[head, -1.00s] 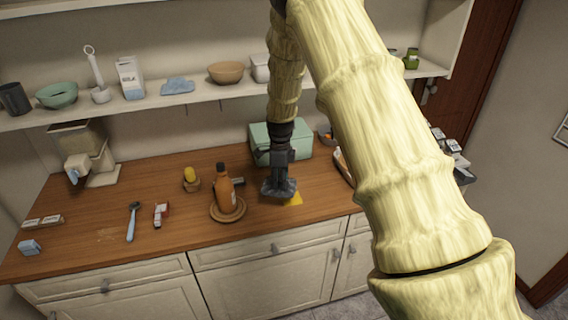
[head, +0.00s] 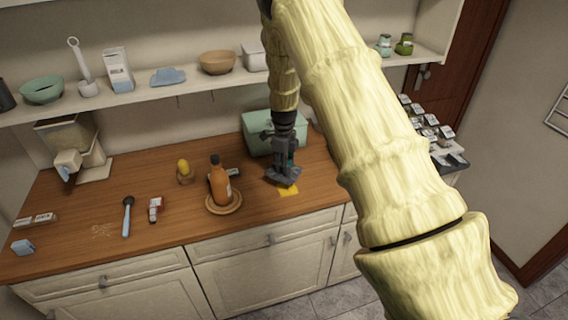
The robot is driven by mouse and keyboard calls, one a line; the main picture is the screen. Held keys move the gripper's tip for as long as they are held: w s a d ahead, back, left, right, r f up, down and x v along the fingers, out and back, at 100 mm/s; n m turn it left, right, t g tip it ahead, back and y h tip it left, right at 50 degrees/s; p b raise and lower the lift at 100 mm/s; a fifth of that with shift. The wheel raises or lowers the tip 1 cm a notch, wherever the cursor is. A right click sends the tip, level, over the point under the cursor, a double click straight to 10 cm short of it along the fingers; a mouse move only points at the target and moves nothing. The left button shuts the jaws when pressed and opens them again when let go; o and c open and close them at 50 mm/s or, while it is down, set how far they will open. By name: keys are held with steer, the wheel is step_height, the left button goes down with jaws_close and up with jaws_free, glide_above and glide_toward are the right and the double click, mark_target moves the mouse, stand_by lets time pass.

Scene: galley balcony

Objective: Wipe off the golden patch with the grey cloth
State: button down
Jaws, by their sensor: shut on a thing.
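The golden patch (head: 288,190) is a small flat yellow area on the wooden counter, near its front edge. The grey cloth (head: 283,179) is bunched under my gripper (head: 284,170), just behind the patch in the picture, and seems to cover part of it. My gripper points down and is shut on the cloth. The cloth is low at the counter top; whether it presses on the wood is hard to tell. The fingertips are mostly hidden in the cloth.
An orange-brown bottle (head: 220,184) stands on a round wooden coaster (head: 225,208) left of the cloth. A green box (head: 258,134) stands behind my gripper. The shelf (head: 200,88) runs above.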

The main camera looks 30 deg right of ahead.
steer(key=shift+f+b, duration=0.45)
steer(key=shift+f, duration=1.1)
steer(key=shift+f, duration=0.45)
steer(key=shift+f+b, duration=0.35)
steer(key=shift+f, duration=0.15)
